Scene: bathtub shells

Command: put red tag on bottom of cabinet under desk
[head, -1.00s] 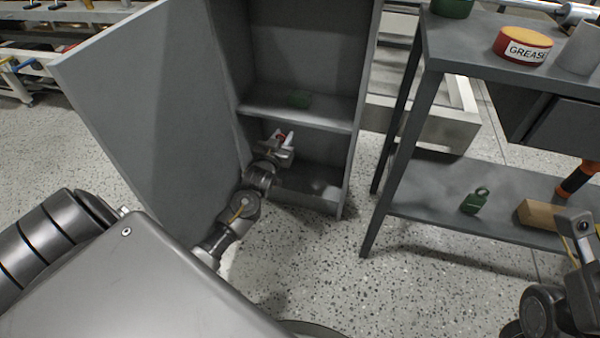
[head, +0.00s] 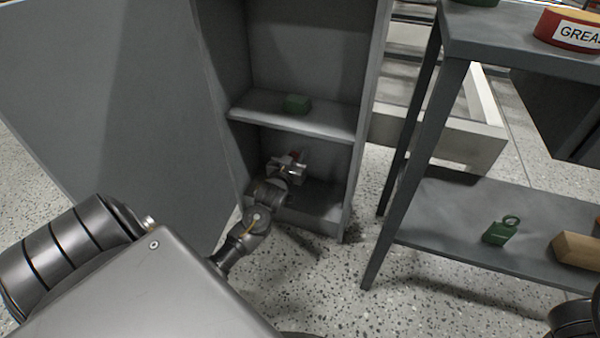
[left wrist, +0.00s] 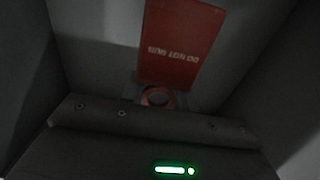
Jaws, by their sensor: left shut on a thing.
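The red tag (left wrist: 178,45) with white lettering is in front of my left gripper in the left wrist view, its ring end at the jaws. In the head view a small bit of the red tag (head: 296,155) shows at the left gripper (head: 288,164). The left gripper is shut on the tag, inside the lower compartment of the open grey cabinet (head: 342,190), above its bottom (head: 315,200). In the wrist view cabinet walls stand on both sides. Whether the tag touches a surface is unclear. My right gripper is not visible; only part of the right arm shows.
The open door (head: 110,110) stands left. A grey workbench (head: 400,190) stands right, with a green tag (head: 500,231) and a wooden block (head: 577,249) on its lower shelf, and a grease tin (head: 570,30) on top.

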